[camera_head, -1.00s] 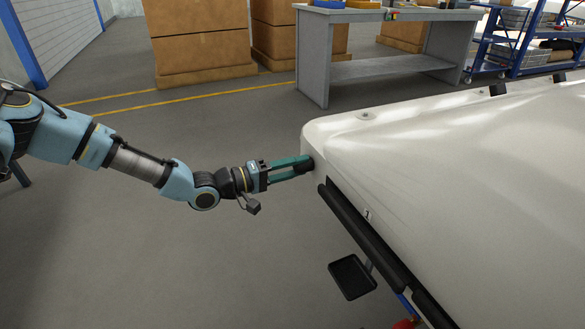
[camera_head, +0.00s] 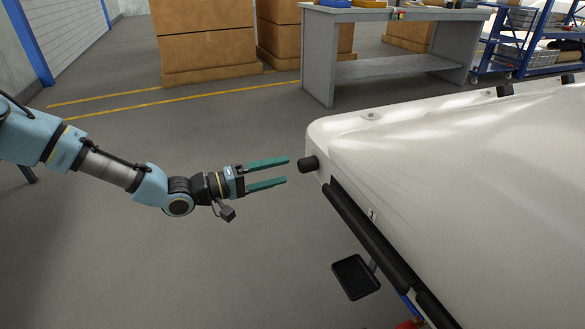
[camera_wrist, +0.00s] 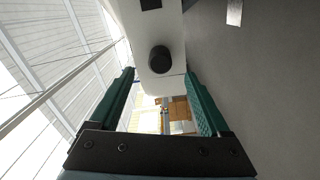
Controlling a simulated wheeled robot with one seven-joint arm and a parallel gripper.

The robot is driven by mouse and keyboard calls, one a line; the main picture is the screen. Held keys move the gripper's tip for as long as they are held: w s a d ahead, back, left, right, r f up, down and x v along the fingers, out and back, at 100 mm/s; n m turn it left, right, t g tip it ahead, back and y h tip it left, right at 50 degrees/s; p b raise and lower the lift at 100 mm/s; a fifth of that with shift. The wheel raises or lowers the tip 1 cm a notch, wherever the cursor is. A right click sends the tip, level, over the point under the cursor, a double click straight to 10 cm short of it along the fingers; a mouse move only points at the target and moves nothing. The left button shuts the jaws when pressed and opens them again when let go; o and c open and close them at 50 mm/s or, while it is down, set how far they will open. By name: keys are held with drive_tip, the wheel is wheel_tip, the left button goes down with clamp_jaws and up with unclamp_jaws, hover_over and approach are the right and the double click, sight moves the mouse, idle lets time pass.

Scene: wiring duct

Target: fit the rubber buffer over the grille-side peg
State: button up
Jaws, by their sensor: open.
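The black rubber buffer (camera_head: 309,164) sits on the near left corner of the white panel (camera_head: 440,150), sticking out toward my gripper. The peg under it is hidden. My gripper (camera_head: 287,171) is open and empty, its green fingers apart and pointing at the buffer with a small gap between. In the wrist view the buffer (camera_wrist: 160,59) shows as a dark round end on the white surface, beyond the fingertips of my gripper (camera_wrist: 160,82).
A long black bar (camera_head: 370,235) runs along the panel's front edge. A small black tray (camera_head: 356,277) stands below it. A grey workbench (camera_head: 390,50) and brown boxes (camera_head: 207,40) are behind. The floor left of the panel is clear.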

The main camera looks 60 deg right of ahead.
drive_tip(key=shift+v, duration=2.35)
drive_tip(key=w+a+r+n+t+y, duration=0.1)
drive_tip(key=w+a+n+t+y, duration=0.25)
drive_tip(key=a, duration=1.05)
drive_tip(key=w+a+r+t+y, duration=0.25)
drive_tip(key=w+a+y, duration=0.35)
drive_tip(key=a, duration=0.8)
drive_tip(key=w+a+r+n+t+y, duration=0.1)
drive_tip(key=w+a+n+t+y, duration=0.15)
drive_tip(key=w+a, duration=0.7)
drive_tip(key=s+a+r+n+t+y, duration=0.2)
drive_tip(key=a+r+n+t, duration=0.15)
drive_tip(key=a, duration=0.95)
wheel_tip(320, 180, up, 20)
drive_tip(key=p, duration=1.9)
drive_tip(key=shift+a, duration=0.3)
